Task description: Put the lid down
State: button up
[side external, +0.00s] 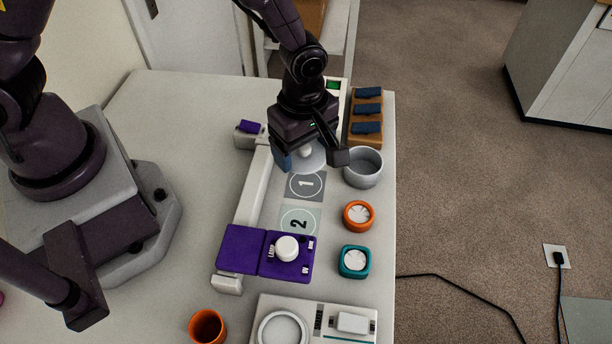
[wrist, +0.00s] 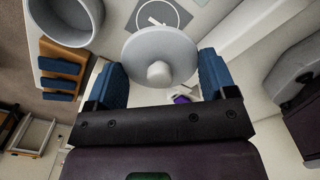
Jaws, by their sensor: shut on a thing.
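The lid (side external: 312,163) is a pale grey disc with a round knob. My gripper (side external: 309,155) is shut on it, with one blue-padded finger on each side. In the wrist view the lid (wrist: 147,49) lies between the fingers of my gripper (wrist: 161,82), knob toward the camera. The lid is over or near the far edge of the grey square marked 1 (side external: 318,190); its height above the table cannot be told. The open grey pot (side external: 363,179) stands just right of my gripper, and also shows in the wrist view (wrist: 38,18).
The square marked 2 (side external: 313,232) is bare. A purple block with a white knob (side external: 287,248) is nearer the camera. Orange (side external: 358,216) and teal (side external: 354,262) containers stand at the right. A wooden rack (side external: 376,128) holds blue pieces behind the pot. A long white bar (side external: 252,190) runs left.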

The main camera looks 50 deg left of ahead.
aim_at(306, 184)
notch_tip(306, 184, down, 8)
jog(key=shift+w+d+r, duration=0.1)
jog(key=shift+w+r, duration=0.05)
jog(key=shift+r, duration=0.1)
jog(key=o, duration=0.8)
jog(key=shift+f, duration=0.1)
jog(key=shift+o, duration=0.2)
